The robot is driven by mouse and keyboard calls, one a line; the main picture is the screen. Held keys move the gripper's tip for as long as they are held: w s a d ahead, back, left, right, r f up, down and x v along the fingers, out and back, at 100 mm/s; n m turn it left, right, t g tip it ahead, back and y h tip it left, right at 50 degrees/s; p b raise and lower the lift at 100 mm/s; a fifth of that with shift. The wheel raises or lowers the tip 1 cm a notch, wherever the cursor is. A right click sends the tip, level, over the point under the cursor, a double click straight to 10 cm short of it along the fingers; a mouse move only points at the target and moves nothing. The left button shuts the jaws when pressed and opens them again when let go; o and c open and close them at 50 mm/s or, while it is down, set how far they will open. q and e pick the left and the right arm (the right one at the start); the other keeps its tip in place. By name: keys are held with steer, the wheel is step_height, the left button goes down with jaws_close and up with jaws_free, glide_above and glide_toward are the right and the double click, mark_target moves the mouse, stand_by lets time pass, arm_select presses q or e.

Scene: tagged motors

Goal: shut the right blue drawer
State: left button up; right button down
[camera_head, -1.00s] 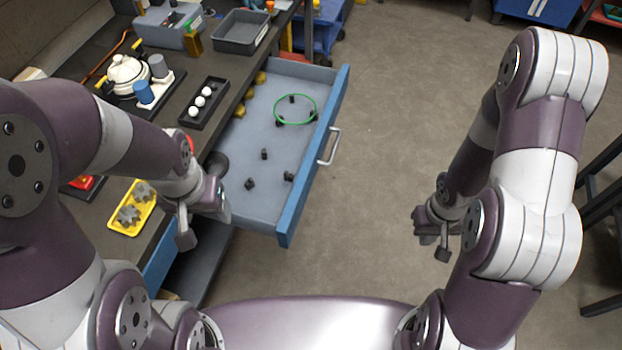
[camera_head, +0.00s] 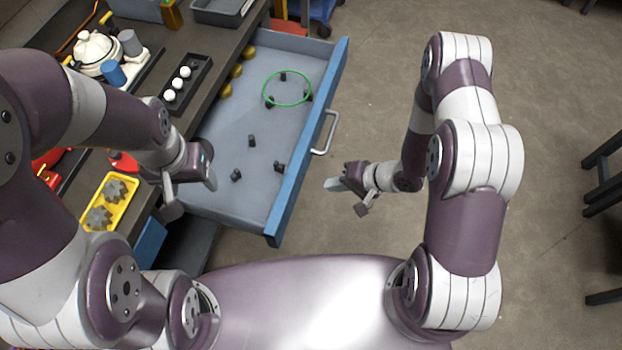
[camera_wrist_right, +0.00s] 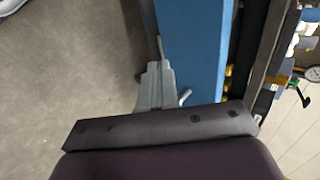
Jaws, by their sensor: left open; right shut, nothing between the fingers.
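The right blue drawer (camera_head: 296,165) stands pulled out from the workbench, its blue front facing right with a silver handle (camera_head: 328,134). Inside it lie a green ring (camera_head: 287,89), several small black pieces and yellow parts. My right gripper (camera_head: 333,184) is shut and empty, just right of the drawer front and below the handle, apart from it in the head view. In the right wrist view its fingers (camera_wrist_right: 155,85) point toward the blue front (camera_wrist_right: 193,50); contact cannot be told there. My left gripper (camera_head: 190,194) is open, over the drawer's near left corner.
The workbench holds a black tray with white balls (camera_head: 186,85), a yellow tray with grey gears (camera_head: 111,202), a white teapot (camera_head: 97,50) and a grey bin (camera_head: 222,12). Dark stool legs (camera_head: 603,180) stand at the far right.

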mark_target(299, 184)
steer(key=a, duration=0.1)
steer(key=w+a+f, duration=0.1)
steer(key=a, duration=0.1)
steer(key=a+p, duration=0.1)
steer(key=a, duration=0.1)
steer(key=shift+w+f, duration=0.15)
steer(key=shift+f, duration=0.15)
steer(key=shift+w+a+f, duration=0.15)
steer(key=shift+w+a, duration=0.2)
steer(key=shift+a, duration=0.1)
arm_select(q)
steer(key=shift+s+a+r, duration=0.1)
steer(key=shift+s+r, duration=0.2)
steer(key=shift+r, duration=0.45)
arm_select(e)
steer(key=shift+a, duration=0.1)
